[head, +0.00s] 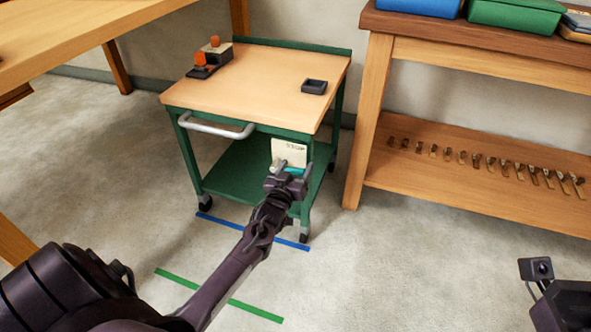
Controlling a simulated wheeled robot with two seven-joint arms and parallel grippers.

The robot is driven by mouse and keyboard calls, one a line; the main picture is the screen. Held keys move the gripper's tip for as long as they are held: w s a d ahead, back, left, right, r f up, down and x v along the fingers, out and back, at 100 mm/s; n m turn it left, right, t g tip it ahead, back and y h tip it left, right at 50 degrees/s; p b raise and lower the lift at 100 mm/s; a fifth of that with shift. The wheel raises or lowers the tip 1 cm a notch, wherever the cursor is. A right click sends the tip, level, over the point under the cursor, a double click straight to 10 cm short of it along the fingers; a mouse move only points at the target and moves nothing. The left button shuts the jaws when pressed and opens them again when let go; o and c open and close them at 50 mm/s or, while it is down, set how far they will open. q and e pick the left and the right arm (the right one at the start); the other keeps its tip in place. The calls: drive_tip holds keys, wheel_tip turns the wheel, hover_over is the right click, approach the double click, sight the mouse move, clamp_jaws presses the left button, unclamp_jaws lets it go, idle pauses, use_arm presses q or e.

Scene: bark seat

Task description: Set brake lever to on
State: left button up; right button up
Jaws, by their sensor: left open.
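A cart with a green frame and a wooden top (275,85) stands ahead of me. A pale plate marked STOP (289,149) is on its near right side, below the top. A small teal part (294,171) shows just under the plate, probably the brake lever; its position is hard to tell. My left gripper (284,167) is open in front of the plate's lower edge, its fingers by the teal part. I cannot tell whether they touch it. My gripper partly hides this area. The fingers of my right gripper are out of the picture.
The cart has a grey handle (216,128), a green lower shelf (240,170) and dark casters. Orange-topped devices (202,62) and a small black tray (314,86) are on top. A wooden bench (480,60) stands right. Blue (250,231) and green (220,296) lines mark the floor.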

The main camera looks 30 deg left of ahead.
use_arm(q)
drive_tip(key=c, duration=1.1)
